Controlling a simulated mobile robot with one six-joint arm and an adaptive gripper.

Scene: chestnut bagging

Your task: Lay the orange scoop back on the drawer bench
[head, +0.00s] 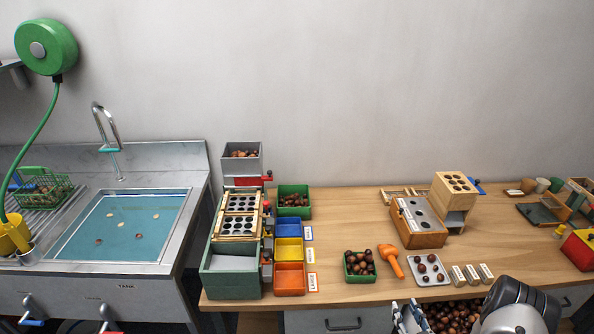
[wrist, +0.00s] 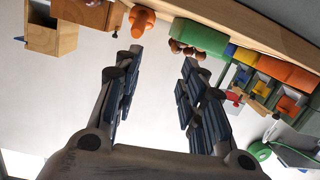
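The orange scoop (head: 394,264) lies on the wooden top of the drawer bench (head: 345,292), between a green tray of chestnuts and a pale tray. Its handle end points toward the front edge. In the wrist view the scoop (wrist: 143,20) shows at the top, beyond the fingertips and apart from them. My gripper (head: 411,314) is low in the head view, in front of the bench edge and partly cut off. In the wrist view my gripper (wrist: 160,62) is open, its two fingers wide apart with nothing between them.
The green tray (head: 347,277) stands left of the scoop and the pale tray (head: 430,282) right of it. Small labelled blocks (head: 472,273) stand farther right. A wooden grader (head: 418,237) stands behind. Chestnuts fill a container (head: 455,312) below the front edge, beside my arm.

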